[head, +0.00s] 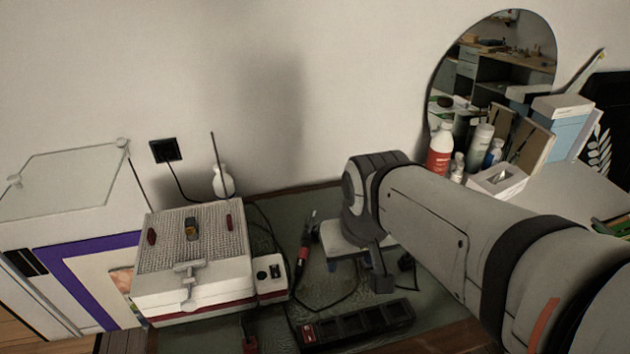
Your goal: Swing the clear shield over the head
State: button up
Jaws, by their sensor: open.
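The clear shield (70,182) is a see-through flat panel at the left, with pale knobs at two of its corners. It stands off to the left of a white box-shaped machine (190,258) with a perforated top, not over it. A grey T-shaped fitting (187,282) sits at the machine's front top edge. I cannot tell for sure which part is the head. My arm reaches in from the lower right. My gripper (390,274) is a dark shape below the arm's end, partly hidden, right of the machine and well apart from the shield. It appears empty.
A red-handled tool (304,248) with a cable and a black power strip (358,324) lie on the green bench mat. A white bottle (223,181) stands behind the machine. Bottles, a tissue box (497,181) and a round mirror (490,65) crowd the back right.

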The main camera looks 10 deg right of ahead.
aim_at(122, 143)
jog(key=z, duration=0.25)
jog(key=k, duration=0.9)
jog(key=u, duration=1.35)
jog(key=i, duration=0.75)
